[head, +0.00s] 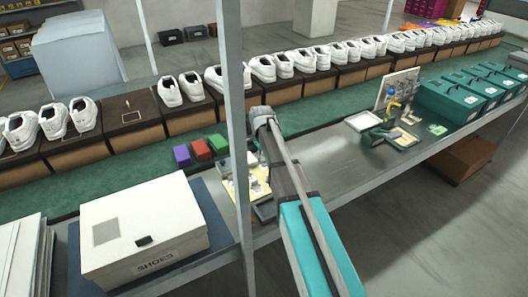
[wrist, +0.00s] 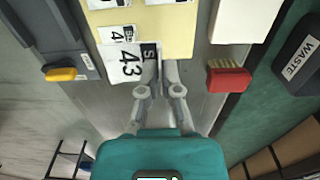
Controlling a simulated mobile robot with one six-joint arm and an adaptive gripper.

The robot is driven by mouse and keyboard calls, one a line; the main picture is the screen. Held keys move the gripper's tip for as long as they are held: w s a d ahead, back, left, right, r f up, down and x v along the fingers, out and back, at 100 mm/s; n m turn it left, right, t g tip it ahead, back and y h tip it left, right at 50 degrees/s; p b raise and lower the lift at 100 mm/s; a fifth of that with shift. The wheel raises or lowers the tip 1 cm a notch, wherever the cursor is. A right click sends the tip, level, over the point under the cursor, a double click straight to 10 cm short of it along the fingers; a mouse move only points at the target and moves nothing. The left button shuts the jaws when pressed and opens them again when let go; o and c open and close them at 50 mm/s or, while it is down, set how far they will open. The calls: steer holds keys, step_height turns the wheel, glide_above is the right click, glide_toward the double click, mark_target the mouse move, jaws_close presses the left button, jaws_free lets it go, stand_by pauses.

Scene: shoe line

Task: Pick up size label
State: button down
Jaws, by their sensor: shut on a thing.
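In the wrist view a white size label (wrist: 124,64) printed "43" lies at the near edge of a pale yellow sheet (wrist: 178,35). My gripper (wrist: 161,62) is shut on the label's right edge, by its black size strip. Another, smaller label (wrist: 116,34) sits on the sheet just beyond it. In the head view the yellow sheet (head: 228,189) is partly behind the upright post and my arm. My fingertips are too small and covered to make out there.
In the wrist view a red brush (wrist: 229,78) and a dark waste bin (wrist: 299,59) stand right, and a grey tool with a yellow part (wrist: 61,74) left. In the head view a white shoe box (head: 146,232) is front left; a metal post (head: 235,110) stands near my arm.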

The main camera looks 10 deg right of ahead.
steer(key=s+a+r+p, duration=0.1)
steer(key=s+r+p, duration=0.2)
steer(key=s, duration=0.6)
steer(key=shift+s+r+p, duration=0.3)
steer(key=shift+r+p, duration=0.1)
steer(key=shift+r, duration=0.5)
steer(key=shift+s+d, duration=0.1)
steer(key=shift+s, duration=0.05)
